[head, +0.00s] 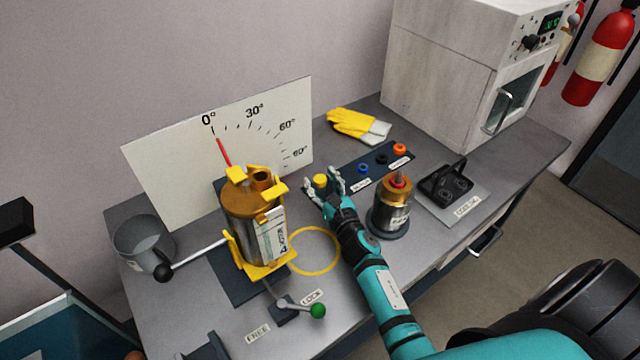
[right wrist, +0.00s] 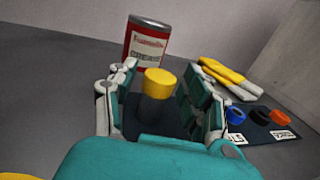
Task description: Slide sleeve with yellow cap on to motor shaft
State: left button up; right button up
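The sleeve with the yellow cap (head: 320,181) stands upright at the left end of a dark strip. In the right wrist view its yellow cap (right wrist: 160,82) and grey body are between my fingers, with gaps showing on both sides. My right gripper (head: 323,186) is open around it; it also shows in the right wrist view (right wrist: 160,90). A bronze motor-like cylinder (head: 238,222) in a yellow bracket stands to the left, with a brown stub (head: 262,176) on top. A silver and bronze cylinder (head: 390,212) with a red ring stands right of my forearm. My left gripper is not in view.
Blue (head: 363,168), black and orange (head: 399,148) pieces sit along the dark strip. Yellow gloves (head: 352,124) lie behind it. A green-knobbed lever (head: 317,310) and a black-knobbed lever (head: 163,271) stick out near the bronze cylinder. A scale board (head: 170,170) stands behind.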

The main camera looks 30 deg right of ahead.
jog(key=c, duration=0.9)
grip_shut()
jog(key=shift+r, duration=0.1)
